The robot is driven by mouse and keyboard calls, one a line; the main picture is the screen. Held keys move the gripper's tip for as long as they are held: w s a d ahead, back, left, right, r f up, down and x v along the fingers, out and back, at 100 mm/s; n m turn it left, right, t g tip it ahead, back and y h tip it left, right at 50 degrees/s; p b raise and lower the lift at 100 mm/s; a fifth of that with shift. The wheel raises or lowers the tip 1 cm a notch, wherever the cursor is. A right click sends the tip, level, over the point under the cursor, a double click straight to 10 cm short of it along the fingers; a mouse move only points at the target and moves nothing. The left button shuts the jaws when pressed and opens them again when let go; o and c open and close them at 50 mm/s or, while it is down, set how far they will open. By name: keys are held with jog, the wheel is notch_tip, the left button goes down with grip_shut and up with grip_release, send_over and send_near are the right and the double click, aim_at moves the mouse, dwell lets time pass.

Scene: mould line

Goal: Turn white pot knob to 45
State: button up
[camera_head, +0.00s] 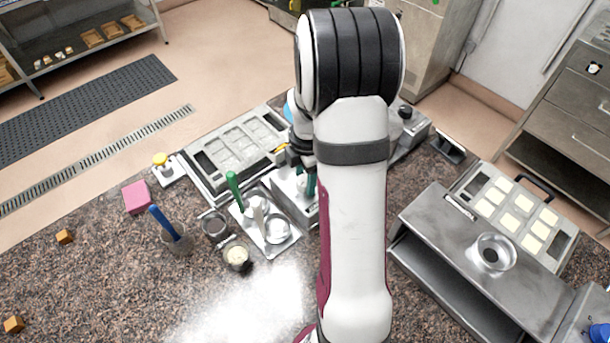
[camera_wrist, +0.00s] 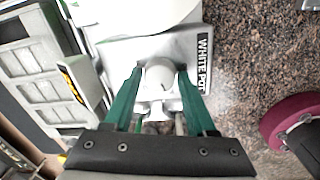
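The white pot's steel housing (camera_wrist: 130,50) fills the upper middle of the wrist view, with a "WHITE POT" label (camera_wrist: 205,62) on its right side. Its pale round knob (camera_wrist: 160,76) sits in the middle, between the green fingers of my gripper (camera_wrist: 160,72). The fingers stand on either side of the knob, apart from each other, with what looks like a narrow gap on each side. The knob's pointer and scale are not readable. In the head view my gripper (camera_head: 304,182) is at the pot housing (camera_head: 292,200), and my arm hides most of it.
A tray with a green-handled tool (camera_head: 234,190) and small metal cups stands left of the housing. A blue-handled tool (camera_head: 160,222) stands in a container. A mould tray (camera_head: 235,145) lies behind. A steel stand (camera_head: 440,230) is at right.

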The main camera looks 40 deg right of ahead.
grip_shut()
